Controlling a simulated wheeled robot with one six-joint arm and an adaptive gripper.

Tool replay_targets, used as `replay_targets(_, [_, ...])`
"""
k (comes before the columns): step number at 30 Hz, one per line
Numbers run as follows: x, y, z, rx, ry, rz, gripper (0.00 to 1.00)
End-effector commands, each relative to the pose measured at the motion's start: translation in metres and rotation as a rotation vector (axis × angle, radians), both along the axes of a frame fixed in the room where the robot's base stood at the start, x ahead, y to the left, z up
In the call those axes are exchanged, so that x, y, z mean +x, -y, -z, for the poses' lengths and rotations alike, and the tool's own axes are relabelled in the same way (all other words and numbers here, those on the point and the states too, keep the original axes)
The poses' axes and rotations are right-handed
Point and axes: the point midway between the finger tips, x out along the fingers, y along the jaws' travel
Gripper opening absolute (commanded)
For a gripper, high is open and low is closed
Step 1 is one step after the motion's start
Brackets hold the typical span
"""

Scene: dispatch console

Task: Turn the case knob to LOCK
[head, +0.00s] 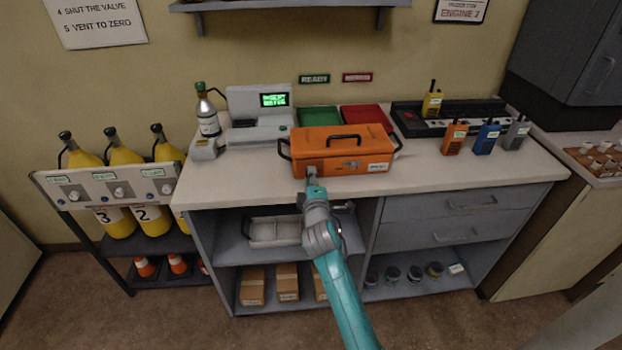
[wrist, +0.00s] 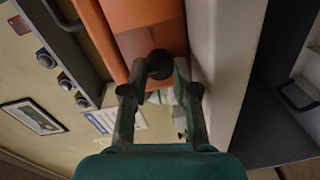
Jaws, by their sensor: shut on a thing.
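The orange case (head: 345,141) stands on the counter with its lid down and a dark handle on top. My gripper (head: 312,172) reaches its front face at the left end. In the wrist view my gripper (wrist: 159,76) is shut on the dark round case knob (wrist: 159,61), with one finger on each side. The orange case wall (wrist: 150,25) lies just beyond the knob. In the head view the knob is hidden behind my gripper. I cannot read any LOCK mark or the knob's setting.
Right of the case, handheld radios (head: 486,137) stand near a black charger rack (head: 455,116). Left of it is a scale-like console (head: 260,113) with a green screen and a gas bottle (head: 207,118). Green (head: 318,117) and red (head: 364,116) trays lie behind. The counter's front right (head: 470,172) is clear.

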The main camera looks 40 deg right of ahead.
Motion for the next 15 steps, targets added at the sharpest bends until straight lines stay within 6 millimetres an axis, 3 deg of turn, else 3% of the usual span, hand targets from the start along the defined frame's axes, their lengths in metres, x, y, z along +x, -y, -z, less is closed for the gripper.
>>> replay_targets(1, [0.0002, -0.0003, 0.0, 0.0, 0.0, -0.001, 0.31])
replay_targets(4, [0.0002, -0.0003, 0.0, 0.0, 0.0, -0.001, 0.55])
replay_targets(15, [-0.0003, -0.0001, 0.0023, 0.002, -0.003, 0.0, 0.55])
